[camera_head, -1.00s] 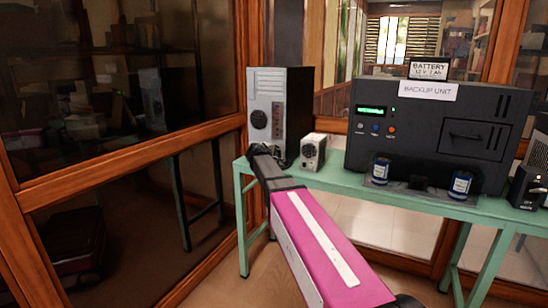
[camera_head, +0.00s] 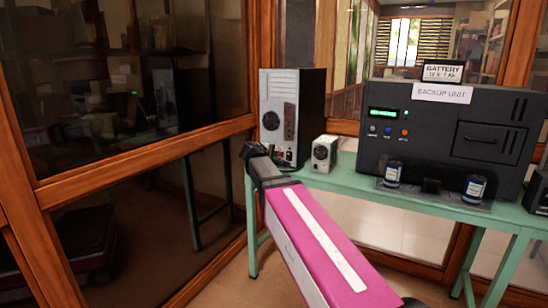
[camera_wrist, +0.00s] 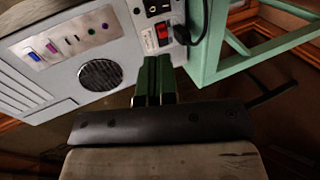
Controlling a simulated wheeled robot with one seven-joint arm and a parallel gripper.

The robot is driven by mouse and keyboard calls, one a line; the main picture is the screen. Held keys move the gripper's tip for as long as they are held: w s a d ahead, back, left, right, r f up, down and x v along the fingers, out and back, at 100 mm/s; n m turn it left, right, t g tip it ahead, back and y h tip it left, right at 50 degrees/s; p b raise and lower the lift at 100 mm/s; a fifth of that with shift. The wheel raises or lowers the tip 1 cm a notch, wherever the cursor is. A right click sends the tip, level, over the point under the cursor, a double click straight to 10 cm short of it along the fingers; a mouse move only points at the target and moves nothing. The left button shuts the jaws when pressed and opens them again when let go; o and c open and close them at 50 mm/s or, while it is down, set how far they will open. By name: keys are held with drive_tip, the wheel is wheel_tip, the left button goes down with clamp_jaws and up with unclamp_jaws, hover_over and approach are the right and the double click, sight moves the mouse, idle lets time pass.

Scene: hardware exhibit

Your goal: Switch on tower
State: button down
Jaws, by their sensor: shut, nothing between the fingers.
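The tower (camera_head: 277,92), a computer case with a light grey rear panel and black side, stands upright at the left end of the green table. In the wrist view its panel (camera_wrist: 60,88) shows a round fan grille, ports, a red switch (camera_wrist: 162,31) and a black rocker switch (camera_wrist: 158,6). A cable is plugged in beside the red switch. My gripper (camera_head: 250,151) is at the tower's lower left in the head view. In the wrist view my gripper (camera_wrist: 154,62) is shut and empty, its tips just below the red switch in the picture. I cannot tell whether they touch the panel.
The green table (camera_head: 345,183) also carries a small whitish box (camera_head: 324,153), a black backup unit (camera_head: 450,135) and two blue-labelled cylinders (camera_head: 392,174). A wood-framed glass wall (camera_head: 140,148) stands at the left. Some floor (camera_head: 262,283) is open before the table.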

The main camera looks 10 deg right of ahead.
sight(288, 159)
drive_tip(key=shift+f, duration=0.1)
drive_tip(key=shift+s+a+f, duration=0.1)
drive_tip(key=shift+s+f, duration=0.05)
drive_tip(key=shift+f, duration=0.45)
drive_tip(key=x, duration=1.4)
drive_tip(key=shift+f, duration=0.1)
drive_tip(key=shift+f, duration=0.1)
idle(0.5)
